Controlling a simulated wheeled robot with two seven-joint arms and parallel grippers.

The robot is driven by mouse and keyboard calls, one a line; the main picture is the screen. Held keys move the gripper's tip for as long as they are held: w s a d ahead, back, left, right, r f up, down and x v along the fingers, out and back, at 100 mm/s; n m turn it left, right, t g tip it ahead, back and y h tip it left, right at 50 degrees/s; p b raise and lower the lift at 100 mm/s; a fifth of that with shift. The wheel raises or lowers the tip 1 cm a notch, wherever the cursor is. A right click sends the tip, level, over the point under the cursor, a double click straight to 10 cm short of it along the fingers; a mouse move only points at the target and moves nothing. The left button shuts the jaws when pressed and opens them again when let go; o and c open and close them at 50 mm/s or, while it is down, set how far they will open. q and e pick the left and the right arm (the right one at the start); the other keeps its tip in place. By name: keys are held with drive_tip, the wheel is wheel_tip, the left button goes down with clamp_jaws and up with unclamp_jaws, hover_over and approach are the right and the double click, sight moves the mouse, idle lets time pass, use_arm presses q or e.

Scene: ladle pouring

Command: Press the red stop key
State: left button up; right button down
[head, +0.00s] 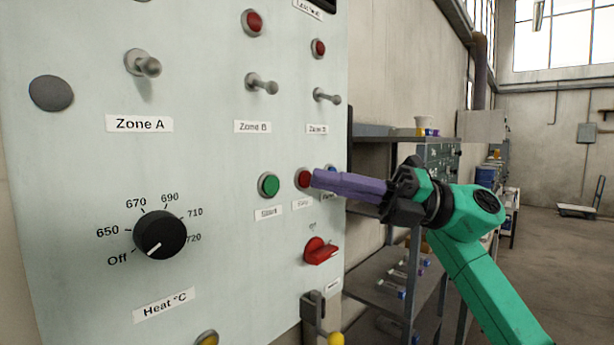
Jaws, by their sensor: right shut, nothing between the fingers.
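The red stop key (303,179) is a round button on the pale control panel (210,200), just right of the green start key (268,185). A small label (302,204) sits below it. My right gripper (316,179) has purple fingers, shut and empty, with the tips at the right edge of the red key. The fingers hide part of that edge. I cannot tell whether the tips touch the key. My left gripper is not in view.
A red rotary switch (320,251) is below the keys, and a black heat dial (160,235) is at left. Toggle switches (262,84) and red lamps (253,22) are above. A blue button shows partly behind my fingers. A metal shelf (385,270) stands at right.

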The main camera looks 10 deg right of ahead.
drive_tip(key=shift+w+a, duration=0.1)
drive_tip(key=shift+w+a+p, duration=0.2)
drive_tip(key=shift+w+p, duration=0.1)
idle(0.7)
idle(0.3)
drive_tip(key=shift+s+d+b, duration=0.5)
drive_tip(key=shift+s, duration=0.1)
drive_tip(key=s+d+b, duration=0.1)
drive_tip(key=s, duration=0.1)
drive_tip(key=s+d+b, duration=0.1)
drive_tip(key=s+d, duration=0.1)
drive_tip(key=shift+b, duration=0.3)
